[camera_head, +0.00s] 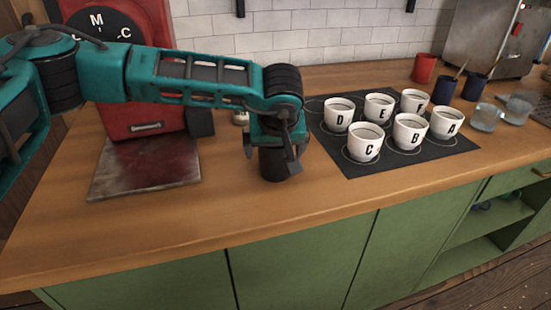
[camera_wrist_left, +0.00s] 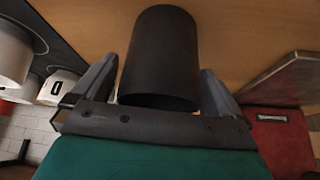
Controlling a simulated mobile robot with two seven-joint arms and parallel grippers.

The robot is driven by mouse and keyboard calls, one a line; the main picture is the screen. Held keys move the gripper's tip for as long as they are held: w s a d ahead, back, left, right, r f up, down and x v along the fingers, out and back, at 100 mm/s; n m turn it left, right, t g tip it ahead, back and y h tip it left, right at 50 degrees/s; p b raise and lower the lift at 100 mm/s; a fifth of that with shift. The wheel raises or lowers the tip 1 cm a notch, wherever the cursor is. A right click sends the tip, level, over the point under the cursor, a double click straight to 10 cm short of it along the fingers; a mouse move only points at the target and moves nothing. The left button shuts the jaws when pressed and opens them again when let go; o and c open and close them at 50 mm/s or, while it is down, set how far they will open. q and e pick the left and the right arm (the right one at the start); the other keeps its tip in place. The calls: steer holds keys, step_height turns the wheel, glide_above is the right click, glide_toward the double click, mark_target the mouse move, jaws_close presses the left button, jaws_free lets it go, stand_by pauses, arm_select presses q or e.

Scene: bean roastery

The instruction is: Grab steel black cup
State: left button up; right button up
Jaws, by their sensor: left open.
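The black cup (camera_head: 274,166) stands on the wooden counter, between the red machine and the dark mat, partly hidden by my gripper in the head view. In the left wrist view the black cup (camera_wrist_left: 160,60) lies between the two fingers, with a gap visible beside at least one of them. My left gripper (camera_head: 284,160) is open and lowered at the cup, its fingers on either side of it. The gripper also fills the lower part of the left wrist view (camera_wrist_left: 160,95). My right gripper is not in view.
A dark mat (camera_head: 350,171) with several white lettered cups lies just right of my gripper. A red machine (camera_head: 140,60) with a metal plate (camera_head: 145,170) stands left. Red, dark and glass cups stand at the far right. The counter front (camera_head: 200,230) is clear.

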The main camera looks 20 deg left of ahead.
arm_select(q)
steer(key=shift+c, duration=0.4)
steer(key=c, duration=1)
steer(key=shift+o, duration=0.2)
